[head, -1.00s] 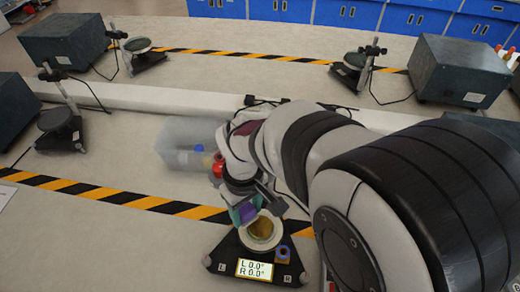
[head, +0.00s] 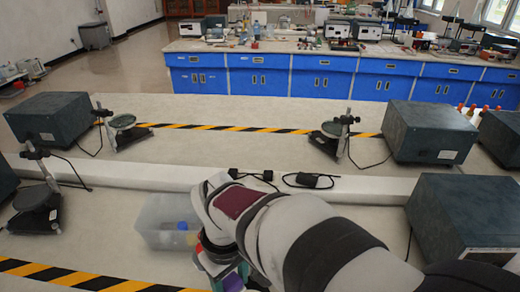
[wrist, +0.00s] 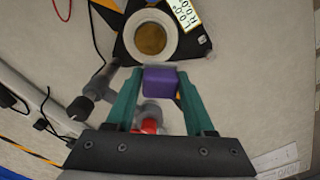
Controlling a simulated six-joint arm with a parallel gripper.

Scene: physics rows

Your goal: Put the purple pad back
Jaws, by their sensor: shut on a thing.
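The purple pad (wrist: 160,82) is a small block between the green fingers of my gripper (wrist: 158,76) in the wrist view. My gripper is shut on it. In the head view, my gripper (head: 232,281) is at the bottom edge, and a bit of the purple pad (head: 233,284) shows there, partly cut off. In the wrist view, a black triangular device (wrist: 190,47) with a pale ring and a brass-coloured centre (wrist: 151,38) lies just beyond the pad. I cannot tell whether the pad touches it.
A clear bin (head: 153,225) with blue and yellow items stands left of my arm. A white raised rail (head: 120,193) crosses the bench. Dark boxes (head: 465,225) stand at the right. A striped tape (head: 60,276) marks the bench.

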